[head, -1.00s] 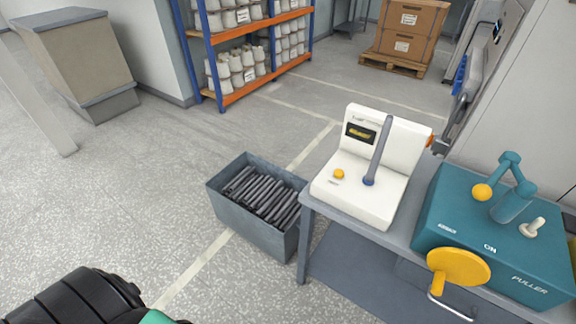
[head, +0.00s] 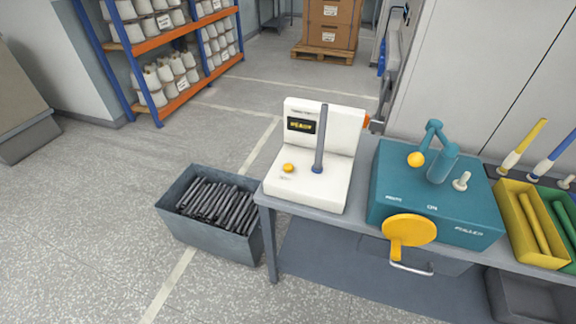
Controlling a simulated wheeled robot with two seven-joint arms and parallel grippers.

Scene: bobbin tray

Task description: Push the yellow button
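A small yellow button (head: 288,167) sits on the left of the flat base of a white machine (head: 318,194). The machine stands at the left end of a grey table (head: 262,199). A grey-blue rod (head: 321,138) stands upright on the machine to the right of the button. A dark display (head: 300,125) with yellow lettering is on the machine's upright back. Neither of my grippers shows in the head view.
A teal machine (head: 385,180) with a yellow ball, yellow paddle and white knob stands to the right. A yellow tray (head: 505,199) lies farther right. A grey bin (head: 243,244) of dark rods is on the floor left of the table. Open floor lies left.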

